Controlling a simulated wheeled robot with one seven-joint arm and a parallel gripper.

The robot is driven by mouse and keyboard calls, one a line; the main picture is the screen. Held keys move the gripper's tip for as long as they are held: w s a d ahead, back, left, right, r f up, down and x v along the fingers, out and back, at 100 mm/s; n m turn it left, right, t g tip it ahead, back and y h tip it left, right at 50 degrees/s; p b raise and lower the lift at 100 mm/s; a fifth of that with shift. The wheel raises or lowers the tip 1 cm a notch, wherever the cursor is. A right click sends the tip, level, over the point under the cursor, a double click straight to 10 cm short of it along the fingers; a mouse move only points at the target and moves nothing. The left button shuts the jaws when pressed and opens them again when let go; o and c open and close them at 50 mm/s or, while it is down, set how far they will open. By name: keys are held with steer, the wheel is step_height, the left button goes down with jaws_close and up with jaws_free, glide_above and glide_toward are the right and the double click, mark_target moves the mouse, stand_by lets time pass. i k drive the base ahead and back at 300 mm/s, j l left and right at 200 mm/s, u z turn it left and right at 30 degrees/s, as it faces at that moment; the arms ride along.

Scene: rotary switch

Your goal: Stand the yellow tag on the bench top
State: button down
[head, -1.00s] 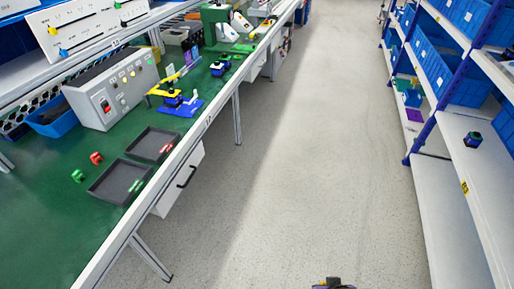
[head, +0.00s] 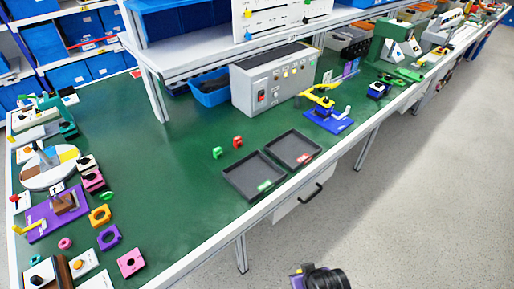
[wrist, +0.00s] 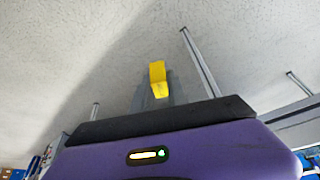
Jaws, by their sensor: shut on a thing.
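The yellow tag (wrist: 157,72) is in the wrist view, upright between the grey fingers of my gripper (wrist: 157,92). My gripper is shut on it; the fingers hide part of the tag's sides. Behind the tag is pale speckled floor. The green bench top (head: 165,215) fills much of the head view. The tag does not show there.
Two dark trays (head: 254,185) lie near the front edge, with a green piece (head: 217,153) and a red piece (head: 238,142) behind them. A grey control box (head: 270,85) stands at the back. Several coloured parts crowd the left end. The bench top's middle is clear.

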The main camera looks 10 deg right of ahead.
mark_target(255, 135)
steer(key=i+l+u, duration=0.2)
steer(key=l+u, duration=0.25)
steer(key=i+l+u, duration=0.1)
steer(key=l+u, duration=0.85)
steer(key=l, duration=0.25)
